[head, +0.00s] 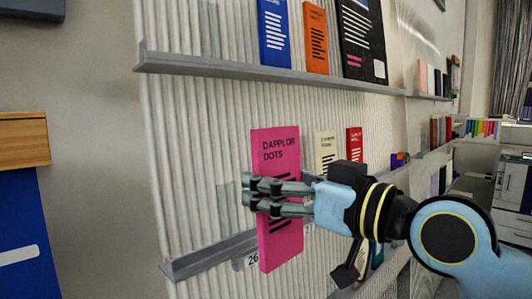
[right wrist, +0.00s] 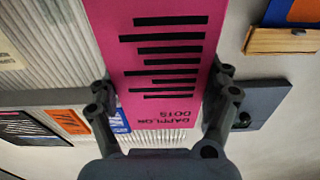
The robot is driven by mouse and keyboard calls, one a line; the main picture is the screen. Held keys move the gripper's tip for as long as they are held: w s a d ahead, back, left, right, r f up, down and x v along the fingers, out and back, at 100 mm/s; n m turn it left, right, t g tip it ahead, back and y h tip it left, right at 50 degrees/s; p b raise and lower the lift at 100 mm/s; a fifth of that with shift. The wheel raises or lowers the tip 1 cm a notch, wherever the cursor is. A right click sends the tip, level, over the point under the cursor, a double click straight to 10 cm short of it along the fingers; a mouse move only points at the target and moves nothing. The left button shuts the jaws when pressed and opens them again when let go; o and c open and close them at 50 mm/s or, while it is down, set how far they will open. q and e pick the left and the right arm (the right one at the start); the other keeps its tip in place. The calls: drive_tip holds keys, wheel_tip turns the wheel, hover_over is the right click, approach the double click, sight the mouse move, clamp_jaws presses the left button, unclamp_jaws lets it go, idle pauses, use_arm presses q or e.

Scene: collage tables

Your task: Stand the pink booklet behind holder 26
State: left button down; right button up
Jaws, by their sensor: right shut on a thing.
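The pink booklet (head: 279,150) with the title "Dapplor Dots" is upright, slightly tilted, in the head view. My right gripper (head: 256,196) is shut on it across its lower half. The right wrist view shows the booklet (right wrist: 165,70) between the two fingers of the gripper (right wrist: 163,100), its title upside down. The label of holder 26 (head: 252,261) is on the lower rail (head: 205,261), partly covered by the booklet. The booklet's lower end is in front of the rail and reaches below it; I cannot tell whether they touch. My left gripper is in neither view.
The upper rail (head: 220,67) bears a blue booklet (head: 273,35), an orange one (head: 316,40) and a black one (head: 360,45). A cream booklet (head: 326,152) and a red booklet (head: 354,141) stand right of the pink one. A wooden-topped blue unit (head: 20,220) is at left.

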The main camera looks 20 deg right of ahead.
drive_tip(key=shift+w, duration=0.15)
drive_tip(key=shift+w+b, duration=0.2)
drive_tip(key=shift+b, duration=0.1)
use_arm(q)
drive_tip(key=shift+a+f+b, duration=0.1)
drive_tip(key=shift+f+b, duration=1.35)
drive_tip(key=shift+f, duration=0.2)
use_arm(e)
drive_tip(key=shift+f+x, duration=0.2)
drive_tip(key=shift+x, duration=1.8)
drive_tip(key=shift+f+x, duration=0.15)
drive_tip(key=shift+x, duration=1.9)
drive_tip(key=shift+f+x, duration=0.2)
drive_tip(key=shift+x, duration=1.8)
drive_tip(key=shift+d, duration=0.1)
drive_tip(key=shift+f, duration=0.1)
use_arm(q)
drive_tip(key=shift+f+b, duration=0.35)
use_arm(e)
drive_tip(key=shift+f, duration=0.45)
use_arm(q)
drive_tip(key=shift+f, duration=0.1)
use_arm(e)
drive_tip(key=shift+f, duration=0.15)
